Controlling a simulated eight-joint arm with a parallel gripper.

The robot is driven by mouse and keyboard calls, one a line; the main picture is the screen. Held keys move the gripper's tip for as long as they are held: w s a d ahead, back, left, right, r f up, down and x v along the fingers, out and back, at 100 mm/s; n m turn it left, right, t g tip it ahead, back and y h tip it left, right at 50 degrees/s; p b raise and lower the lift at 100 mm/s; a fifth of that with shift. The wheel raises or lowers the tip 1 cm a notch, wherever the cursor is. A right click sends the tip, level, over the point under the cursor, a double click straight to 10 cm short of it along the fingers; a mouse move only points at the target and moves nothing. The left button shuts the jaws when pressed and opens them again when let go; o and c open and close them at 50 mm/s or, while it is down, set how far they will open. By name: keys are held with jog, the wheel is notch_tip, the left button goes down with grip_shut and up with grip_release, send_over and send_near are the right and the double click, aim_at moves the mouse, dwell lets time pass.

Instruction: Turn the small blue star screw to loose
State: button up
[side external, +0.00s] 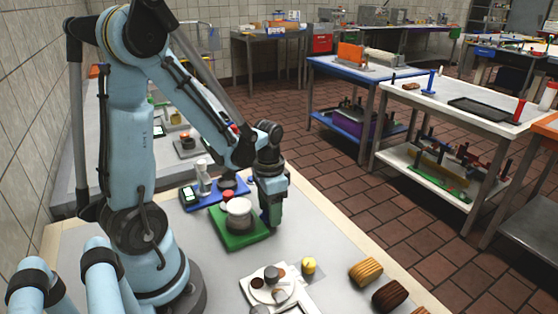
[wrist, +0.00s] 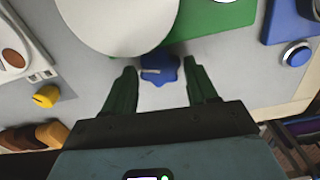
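The small blue star screw (wrist: 160,68) shows in the wrist view beside the edge of a large pale round body (wrist: 115,22) and the green base (wrist: 215,14). A light mark runs across its left part. My gripper (wrist: 163,80) is open, with one dark green finger on each side of the screw and gaps between. I cannot tell whether the fingers reach down to the screw's height. In the side view my gripper (side external: 271,218) points down at the right edge of the green base (side external: 240,241), beside the white round body (side external: 238,214). The screw is hidden there.
A blue device (side external: 190,200) with a small display stands behind the green base. Its round blue button (wrist: 296,54) shows in the wrist view. A white plate with a dial (side external: 270,290), a yellow knob (side external: 309,266) and brown ridged rolls (side external: 366,272) lie toward the front.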

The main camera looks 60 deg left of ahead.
jog(key=c, duration=0.7)
jog(key=shift+o, duration=0.2)
jog(key=shift+n, duration=2.3)
jog(key=o, duration=1)
jog(key=shift+o, duration=0.2)
